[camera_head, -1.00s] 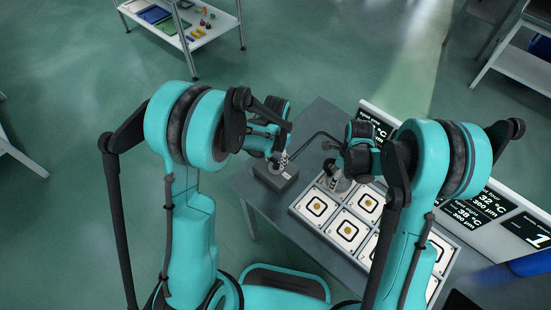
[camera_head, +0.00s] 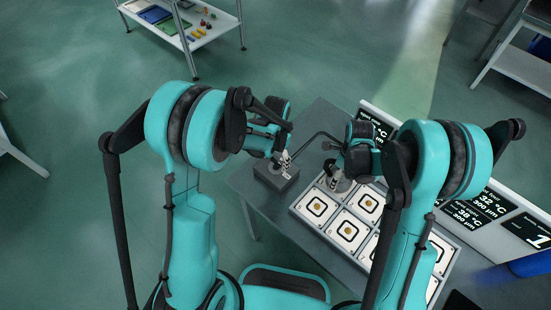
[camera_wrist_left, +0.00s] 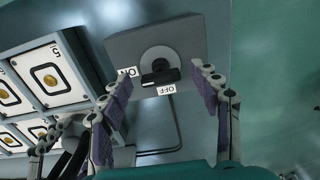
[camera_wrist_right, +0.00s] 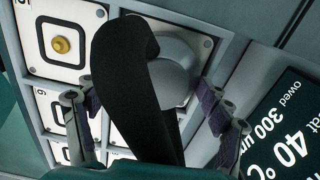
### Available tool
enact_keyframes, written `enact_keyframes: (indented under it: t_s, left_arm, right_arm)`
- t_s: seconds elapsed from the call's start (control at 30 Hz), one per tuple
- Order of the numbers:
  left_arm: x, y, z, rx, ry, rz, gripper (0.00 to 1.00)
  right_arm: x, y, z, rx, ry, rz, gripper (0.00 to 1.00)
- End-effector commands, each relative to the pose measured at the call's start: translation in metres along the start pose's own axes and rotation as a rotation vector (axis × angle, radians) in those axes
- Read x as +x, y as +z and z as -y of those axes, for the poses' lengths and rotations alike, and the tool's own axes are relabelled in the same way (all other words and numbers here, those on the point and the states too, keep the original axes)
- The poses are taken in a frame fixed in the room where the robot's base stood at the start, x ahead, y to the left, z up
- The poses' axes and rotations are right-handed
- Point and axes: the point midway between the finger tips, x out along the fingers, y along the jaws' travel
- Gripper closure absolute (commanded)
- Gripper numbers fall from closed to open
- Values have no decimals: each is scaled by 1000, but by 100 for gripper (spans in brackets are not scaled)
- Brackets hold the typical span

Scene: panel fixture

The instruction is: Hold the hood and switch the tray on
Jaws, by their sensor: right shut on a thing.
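The switch box (camera_head: 276,177) is a grey block on the table, left of the tray (camera_head: 325,236). In the left wrist view its face shows a black knob (camera_wrist_left: 160,76) on a grey disc, with an ON label (camera_wrist_left: 127,72) and an OFF label (camera_wrist_left: 166,89). My left gripper (camera_wrist_left: 162,84) is open, its fingers apart on either side of the knob. The hood (camera_wrist_right: 176,72) is a pale grey dome over a tray cell, partly hidden by a black curved part. My right gripper (camera_wrist_right: 146,97) is shut on the hood, a finger on each side.
The tray has several white cells with square marks and brass-coloured centres. A dark cable (camera_head: 318,137) arches between box and hood. A sign panel (camera_head: 480,208) stands along the tray's right side. A shelf (camera_head: 185,25) stands well away at the back.

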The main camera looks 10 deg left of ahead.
Motion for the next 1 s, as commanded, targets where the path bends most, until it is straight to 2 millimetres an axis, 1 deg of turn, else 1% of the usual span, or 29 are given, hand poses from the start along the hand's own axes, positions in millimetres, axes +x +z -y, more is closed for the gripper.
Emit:
enact_keyframes:
  t_s: [0.17, 0.27, 0.37, 0.6, 0.7, 0.83, 1.0]
  left_arm:
    - [-1, 0, 0, -1, 0, 0, 38]
    - [-7, 0, 0, -1, 0, 0, 38]
    - [-23, 0, 0, -1, 0, 0, 38]
    - [-76, 0, 0, 0, 0, 0, 38]
    - [-94, 1, 0, 0, 0, 0, 38]
    - [-111, 0, 0, 0, 0, 0, 38]
    - [-120, 0, 0, 0, 0, 0, 38]
  right_arm:
    - [0, 0, 0, 0, 1, 0, 80]
    - [0, 0, 0, 0, 1, 0, 80]
    - [0, 0, 0, 0, 1, 0, 80]
    - [0, 0, 0, 0, 1, 0, 80]
    - [0, 0, 0, 0, 1, 0, 80]
    - [0, 0, 0, 0, 1, 0, 80]
    - [0, 0, 0, 0, 1, 0, 80]
